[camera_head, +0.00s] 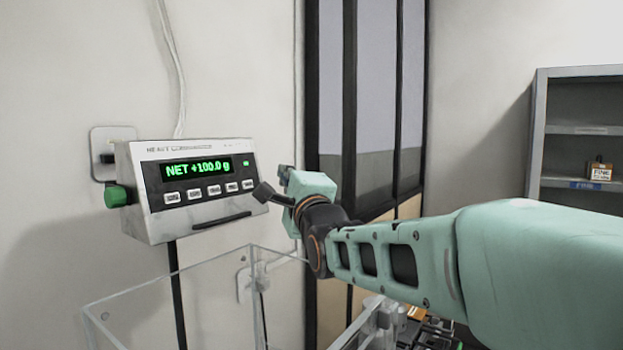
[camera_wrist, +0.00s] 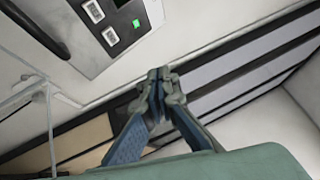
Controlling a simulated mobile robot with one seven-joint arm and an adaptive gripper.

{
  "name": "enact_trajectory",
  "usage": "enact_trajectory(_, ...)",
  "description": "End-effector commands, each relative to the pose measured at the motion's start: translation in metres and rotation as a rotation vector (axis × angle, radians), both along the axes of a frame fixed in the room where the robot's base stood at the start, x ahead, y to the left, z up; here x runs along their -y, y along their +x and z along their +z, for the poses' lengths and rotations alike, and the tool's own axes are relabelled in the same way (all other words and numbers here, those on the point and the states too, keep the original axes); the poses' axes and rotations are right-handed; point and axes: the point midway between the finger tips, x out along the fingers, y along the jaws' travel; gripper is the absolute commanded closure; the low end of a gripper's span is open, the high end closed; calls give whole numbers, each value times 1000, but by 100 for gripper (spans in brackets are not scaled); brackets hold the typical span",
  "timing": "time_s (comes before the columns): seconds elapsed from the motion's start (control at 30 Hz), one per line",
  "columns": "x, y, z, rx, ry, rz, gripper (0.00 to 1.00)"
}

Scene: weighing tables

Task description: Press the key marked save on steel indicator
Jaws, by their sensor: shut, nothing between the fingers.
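The steel indicator (camera_head: 150,212) is mounted on the wall at the left in the head view, its green display reading NET +100.0 g. A row of several pale keys (camera_head: 209,191) runs below the display; their labels are too small to read, so I cannot tell which is save. My gripper (camera_head: 264,192) is shut and empty, just right of the indicator's right edge. In the wrist view my gripper (camera_wrist: 160,76) points up, its closed tips apart from the indicator's panel (camera_wrist: 128,42). Two keys (camera_wrist: 110,36) and a green light show there.
A clear-walled box (camera_head: 165,305) stands below the indicator. A black handle-like bar (camera_head: 221,220) sits along the indicator's lower front, and a green knob (camera_head: 118,196) on its left side. Dark-framed panels (camera_head: 352,110) are behind my arm. A grey shelf (camera_head: 585,130) stands at the right.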

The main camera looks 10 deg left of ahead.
Motion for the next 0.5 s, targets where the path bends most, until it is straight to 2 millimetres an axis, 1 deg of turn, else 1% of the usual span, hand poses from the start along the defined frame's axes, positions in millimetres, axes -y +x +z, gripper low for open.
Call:
enact_trajectory(0.03,-8,4,-6,-10,-7,0,100)
enact_trajectory(0.3,-42,19,-16,-10,-9,0,100)
enact_trajectory(0.37,-49,21,-18,-9,-10,-1,100)
enact_trajectory(0.4,-52,24,-23,-6,-8,-3,100)
enact_trajectory(0.5,-60,27,-25,-7,-7,-2,100)
